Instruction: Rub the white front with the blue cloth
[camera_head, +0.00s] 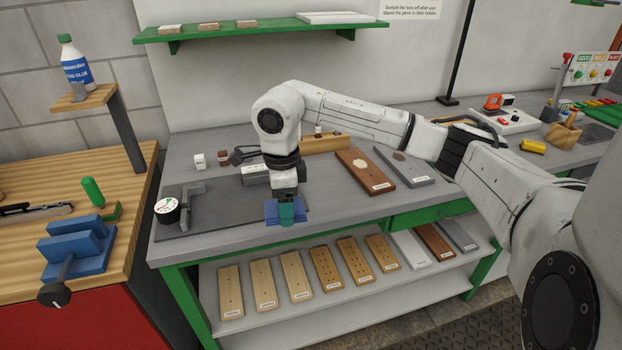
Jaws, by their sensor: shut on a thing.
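My gripper (287,206) is over the front edge of the grey bench, pointing down, with dark teal fingers. It is shut on a blue piece (271,212) that shows on both sides of the fingers and looks like the blue cloth. The cloth's underside and whether it touches the bench cannot be told. A white board (410,250) lies on the lower shelf among other boards, to the right of and below my gripper. Another white slab (336,17) lies on the green upper shelf. Which of these is the white front is not clear.
The grey bench (225,213) holds a black round tin (167,210), a grey bracket (190,200), and brown (366,170) and grey (405,168) boards. Several wooden boards fill the lower shelf (345,301). A blue vise (76,248) stands on the left wooden bench. My arm spans the right side.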

